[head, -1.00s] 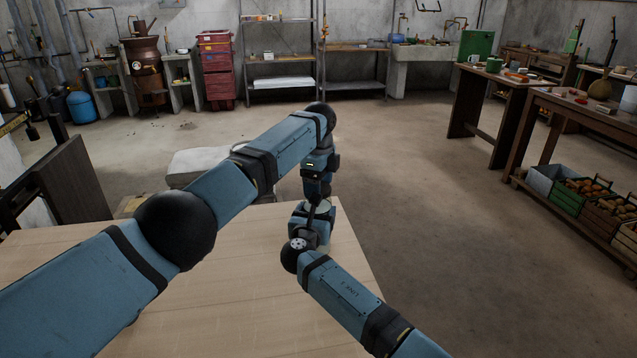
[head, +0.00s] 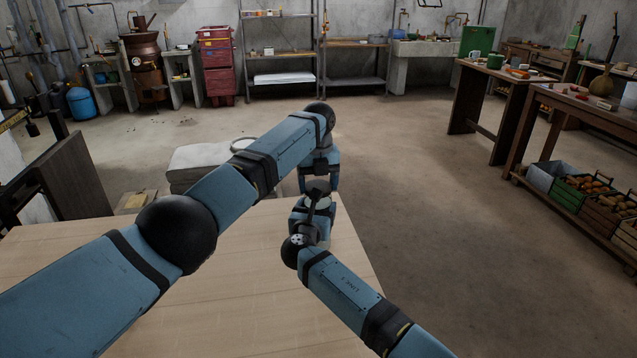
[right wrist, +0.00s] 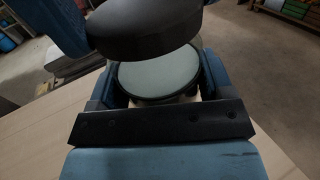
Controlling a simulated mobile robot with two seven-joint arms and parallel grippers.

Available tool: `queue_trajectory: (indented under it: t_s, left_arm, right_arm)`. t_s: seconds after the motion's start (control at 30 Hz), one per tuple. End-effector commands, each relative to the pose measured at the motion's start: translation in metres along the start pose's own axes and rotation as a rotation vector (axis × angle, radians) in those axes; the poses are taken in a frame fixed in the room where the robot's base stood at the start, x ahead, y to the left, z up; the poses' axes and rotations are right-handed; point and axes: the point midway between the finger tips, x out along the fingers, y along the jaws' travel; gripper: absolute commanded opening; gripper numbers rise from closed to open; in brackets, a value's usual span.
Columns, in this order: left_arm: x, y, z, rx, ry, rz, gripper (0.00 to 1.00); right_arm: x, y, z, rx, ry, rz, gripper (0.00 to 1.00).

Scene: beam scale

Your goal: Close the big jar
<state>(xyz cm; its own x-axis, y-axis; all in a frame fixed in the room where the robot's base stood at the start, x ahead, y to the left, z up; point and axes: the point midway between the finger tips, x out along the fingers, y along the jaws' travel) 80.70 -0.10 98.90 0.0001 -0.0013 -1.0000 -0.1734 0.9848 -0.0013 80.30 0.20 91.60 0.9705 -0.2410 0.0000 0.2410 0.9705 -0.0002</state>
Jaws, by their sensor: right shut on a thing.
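The big jar's pale round top with a dark rim (right wrist: 160,75) sits between the fingers of my right gripper (right wrist: 158,88) in the right wrist view. My right gripper (head: 316,213) is shut on it above the far right part of the table. A thick dark round piece (right wrist: 148,28) is just above the pale top, apart from it and tilted; I cannot tell whether it is the lid or part of my left arm. It seems to show in the head view too (head: 318,187).
The light wooden table (head: 215,290) is clear. A pale block (head: 195,163) with a thin ring (head: 243,143) on it stands behind the table. Workbenches (head: 500,85) and crates of produce (head: 590,200) are at right. Open floor lies between.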

Motion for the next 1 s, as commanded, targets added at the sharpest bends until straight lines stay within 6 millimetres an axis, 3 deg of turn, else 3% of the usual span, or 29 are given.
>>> queue_trajectory:
  t_s: [0.1, 0.23, 0.6, 0.63, 0.7, 1.0]
  left_arm:
    - [-0.0004, 0.0006, 0.0002, 0.219, 0.000, 0.000, 0.48]
    - [-0.0004, 0.0011, 0.0004, 0.369, -0.001, 0.000, 0.48]
    - [-0.0005, 0.0012, 0.0005, 0.418, -0.001, 0.000, 0.48]
    - [-0.0005, 0.0012, 0.0005, 0.418, -0.001, 0.000, 0.77]
    - [-0.0005, 0.0012, 0.0004, 0.417, -0.001, 0.000, 0.93]
    - [-0.0011, 0.0012, 0.0004, 0.416, 0.000, 0.000, 0.96]
  right_arm:
    - [0.0000, -0.0001, -0.0002, 0.000, 0.000, 0.000, 0.07]
    - [0.0000, -0.0001, -0.0002, 0.000, 0.000, 0.000, 0.07]
    - [0.0000, -0.0002, -0.0003, 0.000, 0.000, 0.000, 0.07]
    - [0.0000, -0.0002, -0.0003, 0.000, 0.000, 0.000, 0.07]
    - [0.0000, -0.0002, -0.0003, 0.000, 0.000, 0.000, 0.07]
    - [0.0000, -0.0001, -0.0003, 0.000, 0.000, 0.000, 0.07]
